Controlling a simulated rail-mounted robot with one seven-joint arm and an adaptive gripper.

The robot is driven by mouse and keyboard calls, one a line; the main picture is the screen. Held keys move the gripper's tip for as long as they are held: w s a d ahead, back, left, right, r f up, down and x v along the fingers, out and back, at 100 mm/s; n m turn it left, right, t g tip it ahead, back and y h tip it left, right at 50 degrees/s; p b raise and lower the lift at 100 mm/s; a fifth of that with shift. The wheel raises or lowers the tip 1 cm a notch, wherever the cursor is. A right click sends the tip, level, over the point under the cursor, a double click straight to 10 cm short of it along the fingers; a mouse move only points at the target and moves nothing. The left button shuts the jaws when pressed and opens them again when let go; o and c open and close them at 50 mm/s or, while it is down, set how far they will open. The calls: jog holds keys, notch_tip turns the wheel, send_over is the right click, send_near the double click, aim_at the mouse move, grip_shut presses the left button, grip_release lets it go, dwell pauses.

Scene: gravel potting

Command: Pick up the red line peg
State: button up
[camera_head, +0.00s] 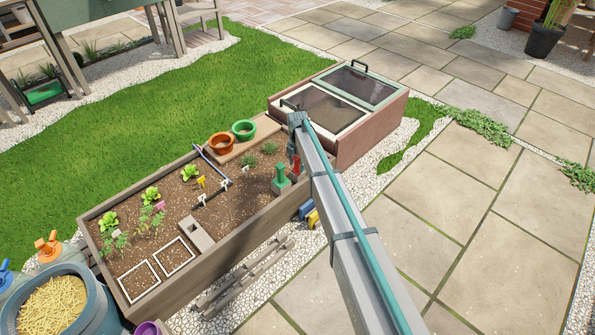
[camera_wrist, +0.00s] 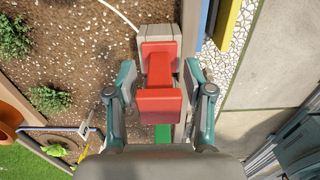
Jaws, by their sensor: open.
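The red line peg (camera_wrist: 158,69) is in the wrist view, with a red top block and a red bar below it. It stands in front of a grey block (camera_wrist: 158,33) at the bed's edge. My gripper (camera_wrist: 160,76) is open, with one teal-and-grey finger on each side of the red peg. Gaps show between the fingers and the red part. In the head view a small part of the red peg (camera_head: 296,164) shows beneath my gripper (camera_head: 293,147), partly hidden by my arm. A green peg (camera_head: 281,179) stands beside it to the left.
The wooden raised bed (camera_head: 225,262) holds soil, plants, labels and a grey block. A lidded cold frame (camera_head: 370,128) is close behind my arm. Paving lies clear to the right.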

jog(key=shift+f, duration=0.3)
jog(key=c, duration=1)
jog(key=shift+r, duration=0.1)
jog(key=shift+r, duration=0.1)
